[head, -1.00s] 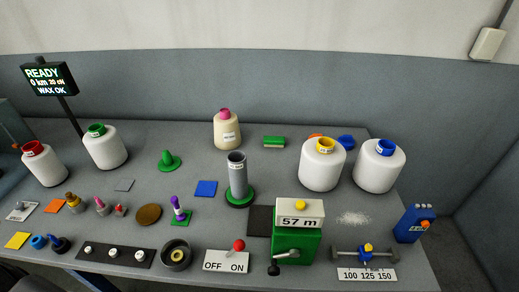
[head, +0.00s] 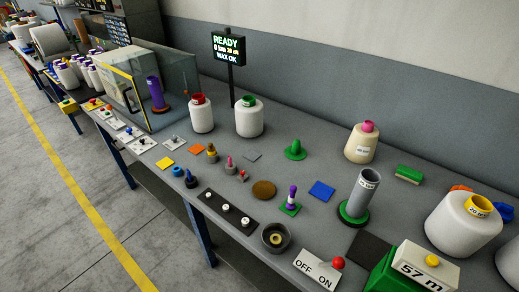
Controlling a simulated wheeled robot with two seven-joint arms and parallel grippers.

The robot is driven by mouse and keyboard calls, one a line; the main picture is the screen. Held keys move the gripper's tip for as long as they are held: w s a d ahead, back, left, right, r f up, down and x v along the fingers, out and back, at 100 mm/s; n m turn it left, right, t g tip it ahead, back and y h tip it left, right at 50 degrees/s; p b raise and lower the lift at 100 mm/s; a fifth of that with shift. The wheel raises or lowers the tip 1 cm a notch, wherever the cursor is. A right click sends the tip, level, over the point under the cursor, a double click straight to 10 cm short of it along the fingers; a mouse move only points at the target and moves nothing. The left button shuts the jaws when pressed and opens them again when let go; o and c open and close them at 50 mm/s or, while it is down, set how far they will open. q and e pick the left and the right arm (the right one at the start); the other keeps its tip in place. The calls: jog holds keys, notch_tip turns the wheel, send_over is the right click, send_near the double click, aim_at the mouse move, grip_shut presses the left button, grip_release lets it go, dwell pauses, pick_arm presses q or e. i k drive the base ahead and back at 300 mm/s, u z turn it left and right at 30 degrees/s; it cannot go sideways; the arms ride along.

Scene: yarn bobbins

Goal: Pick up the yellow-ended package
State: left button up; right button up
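The yellow-ended package (head: 455,228) is a large white yarn bobbin with a yellow ring at its top and a small label. It stands at the right of the head view, on the grey table (head: 325,225). Behind the green box reading "57 m" (head: 425,268), it is mostly unobstructed. Neither of my grippers shows in the head view.
Near it are a cream pink-ended bobbin (head: 360,148), a green brush-like block (head: 409,174) and a grey tube on a green base (head: 361,192). Another white bobbin (head: 509,263) is cut off at the right edge. Red-ended (head: 201,118) and green-ended (head: 249,121) bobbins stand farther back. Open floor (head: 60,215) lies left.

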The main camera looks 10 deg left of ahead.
aim_at(464, 222)
jog(key=z, duration=0.75)
jog(key=k, duration=1)
jog(key=z, duration=1)
